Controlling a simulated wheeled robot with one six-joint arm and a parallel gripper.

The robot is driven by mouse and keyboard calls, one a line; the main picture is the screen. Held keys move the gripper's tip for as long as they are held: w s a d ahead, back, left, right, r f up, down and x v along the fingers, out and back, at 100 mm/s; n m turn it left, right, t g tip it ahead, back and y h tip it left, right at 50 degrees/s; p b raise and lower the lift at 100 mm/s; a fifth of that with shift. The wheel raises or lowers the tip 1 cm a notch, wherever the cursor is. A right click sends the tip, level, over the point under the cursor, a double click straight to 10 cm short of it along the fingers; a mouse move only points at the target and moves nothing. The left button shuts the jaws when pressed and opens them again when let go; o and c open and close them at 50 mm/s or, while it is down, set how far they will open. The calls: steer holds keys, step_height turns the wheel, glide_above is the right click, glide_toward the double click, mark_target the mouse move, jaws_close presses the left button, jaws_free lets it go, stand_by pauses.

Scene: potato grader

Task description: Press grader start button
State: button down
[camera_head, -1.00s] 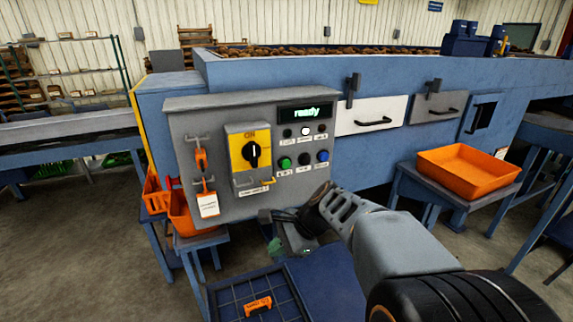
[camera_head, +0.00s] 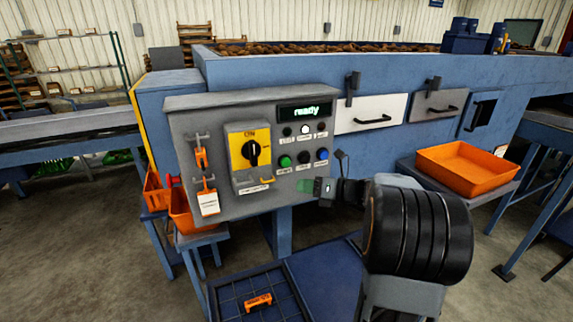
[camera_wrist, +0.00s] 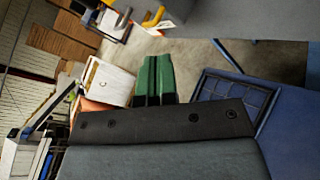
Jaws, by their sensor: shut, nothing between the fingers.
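The grey control panel (camera_head: 225,205) faces me on the blue grader. Its lower row holds a green button (camera_head: 285,162), a black button (camera_head: 304,158) and a blue button (camera_head: 322,155); their small labels are hard to read. The display (camera_head: 306,112) above reads "ready". My gripper (camera_head: 303,186) is shut and empty, its green fingertips a little below the green and black buttons; whether they touch the panel is unclear. In the wrist view the green fingers (camera_wrist: 155,80) lie side by side, and the buttons are not seen there.
A yellow rotary switch (camera_head: 250,150) at ON and orange lockout tags (camera_head: 208,203) are left of the buttons. An orange tray (camera_head: 468,170) stands on a side table at right. A blue gridded surface (camera_head: 235,290) with an orange item (camera_head: 258,301) lies below.

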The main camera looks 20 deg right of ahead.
mark_target(286, 163)
steer(key=w+p, duration=0.1)
steer(key=w, duration=0.7)
steer(key=shift+w, duration=0.35)
steer(key=shift+w+p, duration=0.1)
steer(key=shift+p, duration=0.25)
stand_by(1.7)
steer(key=shift+w+p, duration=0.3)
steer(key=shift+p, duration=0.05)
